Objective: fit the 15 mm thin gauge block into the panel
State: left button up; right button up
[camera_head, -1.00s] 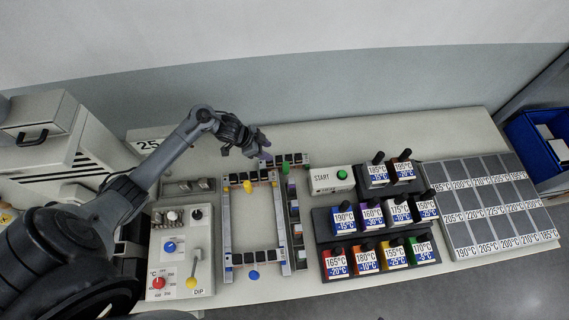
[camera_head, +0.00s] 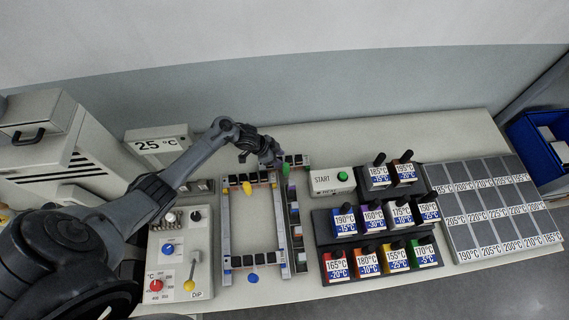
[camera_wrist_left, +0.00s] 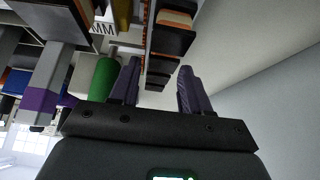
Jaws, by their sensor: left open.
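My left gripper (camera_head: 277,163) is open, above the upper right corner of the frame-like panel (camera_head: 225,225). In the left wrist view, its two dark purple-grey fingers (camera_wrist_left: 158,90) stand apart. A row of black blocks with orange edges (camera_wrist_left: 168,42) shows beyond the gap between them. A green knob (camera_wrist_left: 99,78) is beside the left finger; it also shows in the head view (camera_head: 286,170). I cannot pick out the 15 mm thin gauge block; a partial "MM" label (camera_wrist_left: 104,28) is visible. My right gripper is not in view.
A START box (camera_head: 325,182) and several temperature-labelled blocks stand right of the panel. A grid tray (camera_head: 450,238) lies farther right. A control box (camera_head: 180,240) with knobs and a lever stands left. The table behind the START box is clear.

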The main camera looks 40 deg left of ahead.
pick_arm(q)
jog(key=shift+w+d+f, duration=0.2)
jog(key=shift+w+f, duration=0.05)
jog(key=shift+f, duration=0.3)
jog(key=shift+c, duration=0.3)
jog(key=c, duration=0.7)
grip_shut()
jog(key=shift+r, duration=0.15)
